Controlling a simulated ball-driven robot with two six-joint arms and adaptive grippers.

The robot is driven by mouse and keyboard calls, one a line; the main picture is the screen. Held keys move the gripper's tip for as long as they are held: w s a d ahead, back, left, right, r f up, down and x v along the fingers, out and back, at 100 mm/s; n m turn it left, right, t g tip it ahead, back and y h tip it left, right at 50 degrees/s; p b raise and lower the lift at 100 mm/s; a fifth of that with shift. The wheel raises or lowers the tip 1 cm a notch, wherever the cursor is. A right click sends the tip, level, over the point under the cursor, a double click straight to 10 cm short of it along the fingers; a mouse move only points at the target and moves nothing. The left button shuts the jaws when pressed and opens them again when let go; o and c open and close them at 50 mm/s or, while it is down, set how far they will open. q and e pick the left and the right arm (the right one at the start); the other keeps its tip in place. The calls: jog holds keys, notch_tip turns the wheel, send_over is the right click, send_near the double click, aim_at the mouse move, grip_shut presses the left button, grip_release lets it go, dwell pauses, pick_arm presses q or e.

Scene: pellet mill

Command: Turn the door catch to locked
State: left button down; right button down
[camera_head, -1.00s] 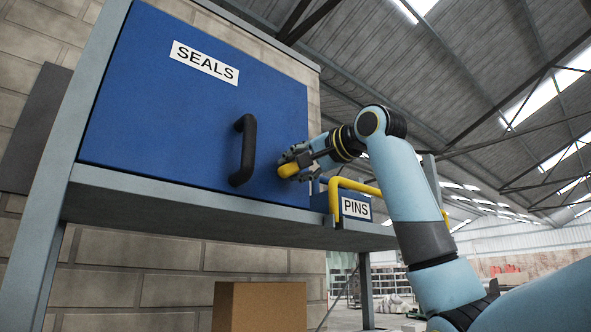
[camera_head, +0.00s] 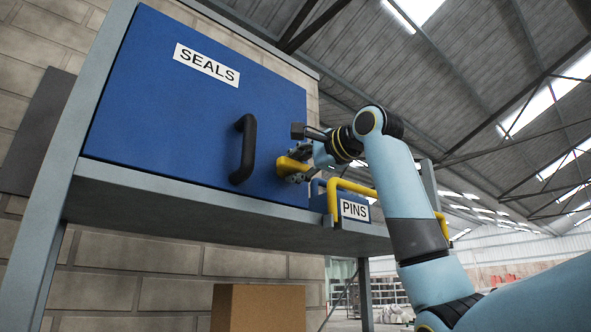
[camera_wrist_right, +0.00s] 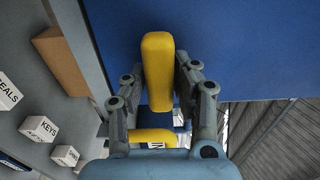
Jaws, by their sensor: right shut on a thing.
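The blue door (camera_head: 185,110) labelled SEALS is closed and has a black bar handle (camera_head: 245,150). The yellow door catch (camera_head: 287,165) sits at the door's right edge, partly hidden by my right gripper. In the right wrist view the catch (camera_wrist_right: 157,70) is a rounded yellow bar between the two fingers. My right gripper (camera_head: 298,168) is shut on the catch; it also shows in the right wrist view (camera_wrist_right: 159,95). My left gripper is in neither view.
A blue PINS bin (camera_head: 355,209) with a yellow bar (camera_head: 350,184) stands just right of the catch on the grey shelf (camera_head: 220,208). A cardboard box (camera_head: 258,308) is below. Labelled blocks, one reading KEYS (camera_wrist_right: 39,128), show in the wrist view.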

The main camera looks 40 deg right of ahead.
dwell(0.3)
jog(key=c, duration=1.1)
grip_release()
jog(key=s, duration=0.8)
jog(key=s+d, duration=0.1)
jog(key=s, duration=0.3)
jog(key=shift+f, duration=0.1)
